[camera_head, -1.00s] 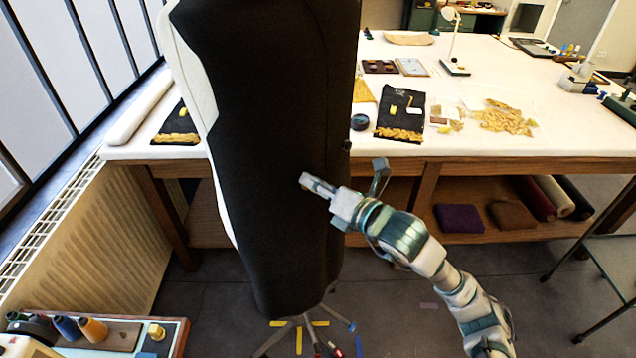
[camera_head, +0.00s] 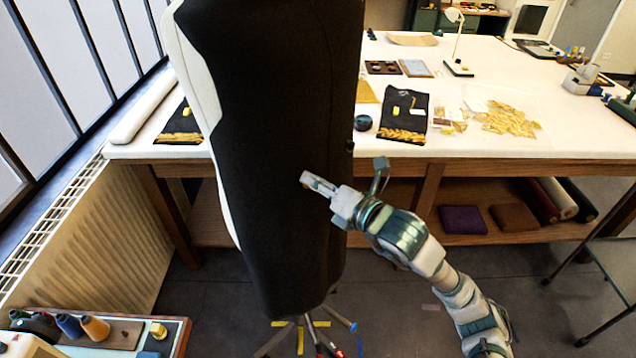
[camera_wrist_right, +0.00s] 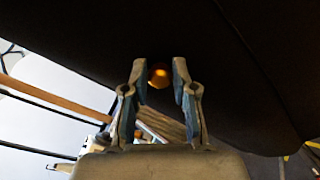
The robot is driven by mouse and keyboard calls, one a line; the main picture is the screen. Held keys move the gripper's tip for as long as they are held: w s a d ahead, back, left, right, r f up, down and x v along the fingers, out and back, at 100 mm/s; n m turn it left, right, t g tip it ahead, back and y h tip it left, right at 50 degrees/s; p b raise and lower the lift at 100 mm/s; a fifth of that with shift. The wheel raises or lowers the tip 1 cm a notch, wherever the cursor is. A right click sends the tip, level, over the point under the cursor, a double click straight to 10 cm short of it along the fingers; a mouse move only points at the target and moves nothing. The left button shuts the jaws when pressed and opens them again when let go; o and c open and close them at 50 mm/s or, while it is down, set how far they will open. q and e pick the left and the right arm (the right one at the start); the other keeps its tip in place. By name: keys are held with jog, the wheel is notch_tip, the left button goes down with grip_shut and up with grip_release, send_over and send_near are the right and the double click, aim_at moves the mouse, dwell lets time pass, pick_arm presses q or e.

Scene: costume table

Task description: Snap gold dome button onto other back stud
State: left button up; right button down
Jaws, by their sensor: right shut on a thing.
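A black garment (camera_head: 270,110) hangs on a dress form in the middle of the head view and fills the top of the wrist view (camera_wrist_right: 240,80). My right gripper (camera_head: 308,179) points at its lower front surface. In the wrist view my right gripper (camera_wrist_right: 160,66) has its two fingertips on either side of a small gold dome button (camera_wrist_right: 159,77) and is shut on it. The button is up close to the dark cloth; I cannot tell whether it touches it. The stud is not visible. My left gripper is not in view.
A long white worktable (camera_head: 470,140) stands behind, with a black cloth piece (camera_head: 404,105), gold scraps (camera_head: 508,118) and a lamp (camera_head: 457,66). A side table with thread cones (camera_head: 95,327) is at lower left. A stool (camera_head: 610,260) stands at right.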

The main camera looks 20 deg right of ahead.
jog(key=shift+w, duration=0.15)
jog(key=shift+c, duration=1.8)
grip_release()
jog(key=v, duration=0.8)
jog(key=shift+a+f+b, duration=0.3)
jog(key=shift+a+f, duration=0.1)
jog(key=shift+f, duration=0.05)
jog(key=shift+s+a, duration=0.1)
jog(key=shift+s, duration=0.15)
